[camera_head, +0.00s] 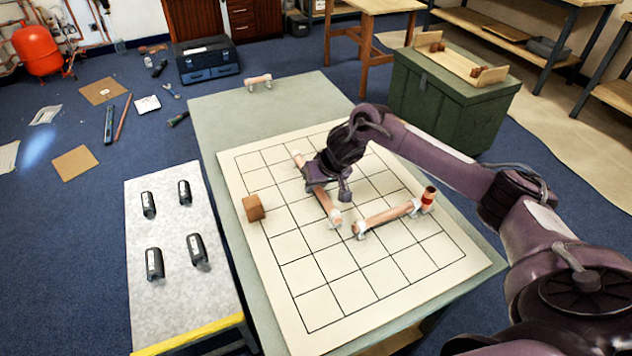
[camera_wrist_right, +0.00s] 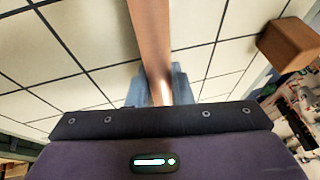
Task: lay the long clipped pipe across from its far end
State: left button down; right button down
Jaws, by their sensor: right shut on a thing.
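The long copper pipe (camera_head: 328,205) lies slantwise on the gridded board, with a pale clip (camera_head: 335,219) at its near end. Its far end shows beyond my gripper, and its middle is partly hidden by the gripper. My right gripper (camera_head: 327,188) is shut on this pipe, at or just above the board; I cannot tell which. In the right wrist view the pipe (camera_wrist_right: 151,40) runs away from between the bluish fingers (camera_wrist_right: 158,88). A second copper pipe (camera_head: 388,215) with clips lies to the right, near the first one's near end. My left gripper is not in view.
A wooden block (camera_head: 253,207) sits at the left edge of the board (camera_head: 300,318). A short clipped pipe (camera_head: 258,81) lies at the table's far end. A side bench (camera_head: 177,300) at the left holds several black items. The board's near squares are clear.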

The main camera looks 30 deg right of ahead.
jog(key=shift+f, duration=0.3)
dwell(0.5)
jog(key=c, duration=1.2)
grip_release()
notch_tip(320, 180, up, 9)
jog(key=p, duration=1)
jog(key=shift+s+f, duration=0.1)
